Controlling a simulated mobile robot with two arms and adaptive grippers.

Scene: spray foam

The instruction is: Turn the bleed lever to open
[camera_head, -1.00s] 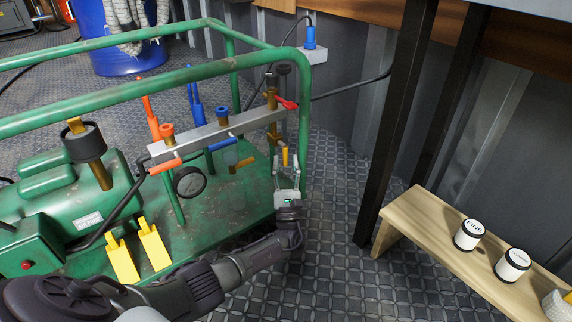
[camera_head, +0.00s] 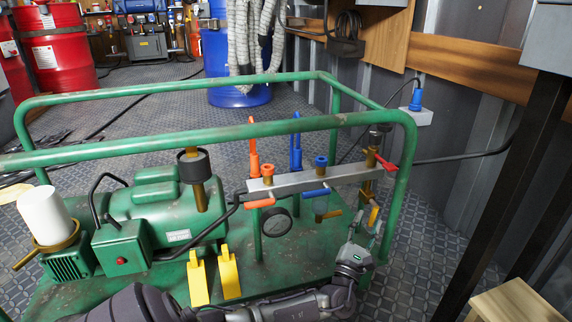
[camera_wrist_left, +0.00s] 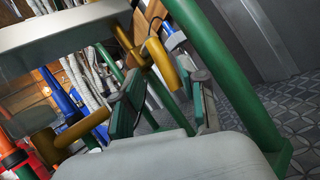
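A short yellow lever (camera_head: 373,215) hangs below the right end of the grey manifold bar (camera_head: 325,179); no label shows that it is the bleed lever. In the left wrist view the yellow lever (camera_wrist_left: 162,65) appears between the fingertips, slightly beyond them; I cannot tell whether they touch. My left gripper (camera_head: 370,234) is just below the lever, near the frame's right upright. It also shows in the left wrist view (camera_wrist_left: 166,100), with its two fingers apart and nothing clamped. My right gripper is not in view.
The green tube frame (camera_head: 411,165) stands close to the right of my left gripper. Orange (camera_head: 259,203) and blue (camera_head: 314,193) handles and a round gauge (camera_head: 276,225) are on the left. A wooden bench (camera_head: 515,303) is at the lower right. Patterned floor lies between.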

